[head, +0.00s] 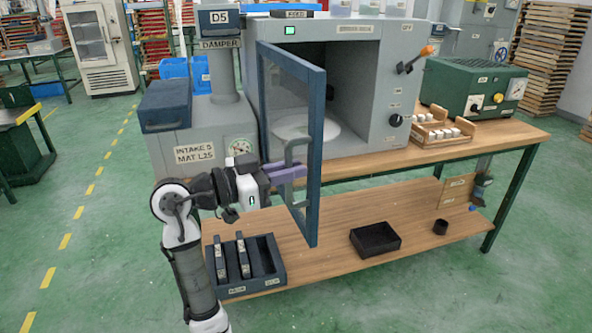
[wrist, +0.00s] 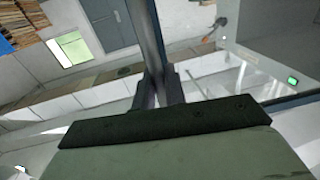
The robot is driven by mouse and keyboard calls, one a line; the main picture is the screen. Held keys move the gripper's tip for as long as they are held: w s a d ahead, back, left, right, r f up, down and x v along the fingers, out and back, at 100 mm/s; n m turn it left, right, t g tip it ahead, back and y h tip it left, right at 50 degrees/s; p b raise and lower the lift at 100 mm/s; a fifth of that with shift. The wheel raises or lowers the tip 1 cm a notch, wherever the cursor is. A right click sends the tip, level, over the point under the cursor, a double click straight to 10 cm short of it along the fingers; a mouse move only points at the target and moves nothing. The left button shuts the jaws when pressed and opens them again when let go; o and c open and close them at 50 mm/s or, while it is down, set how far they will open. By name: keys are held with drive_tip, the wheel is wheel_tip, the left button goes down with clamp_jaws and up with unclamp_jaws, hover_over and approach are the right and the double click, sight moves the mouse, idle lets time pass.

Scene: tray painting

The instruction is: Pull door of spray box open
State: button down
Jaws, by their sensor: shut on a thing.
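The spray box (head: 362,85) is a grey cabinet on the wooden workbench. Its door (head: 313,200), a blue-grey frame with a glass pane, stands swung out toward me, hinged on the left of the opening. A grey bar handle (head: 291,156) is on the door. My gripper (head: 288,173) is at the handle's lower part and shut on it. In the wrist view my gripper's fingers (wrist: 160,90) close around an upright bar, the handle (wrist: 152,40). The exact finger contact is partly hidden. Inside the box, a pale round plate (head: 318,129) shows through the opening.
The intake unit (head: 190,135) with a gauge stands left of the box, close to my arm. A green device (head: 470,85) and a wooden rack of white jars (head: 442,133) are at right. The lower shelf holds a slotted tray (head: 278,279) and black bin (head: 375,239). Floor in front is clear.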

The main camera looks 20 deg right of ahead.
drive_tip(key=c, duration=1.6)
unclamp_jaws()
drive_tip(key=shift+o, duration=0.2)
drive_tip(key=a+b, duration=0.2)
drive_tip(key=a, duration=1.2)
drive_tip(key=shift+s, duration=0.35)
drive_tip(key=shift+d, duration=0.1)
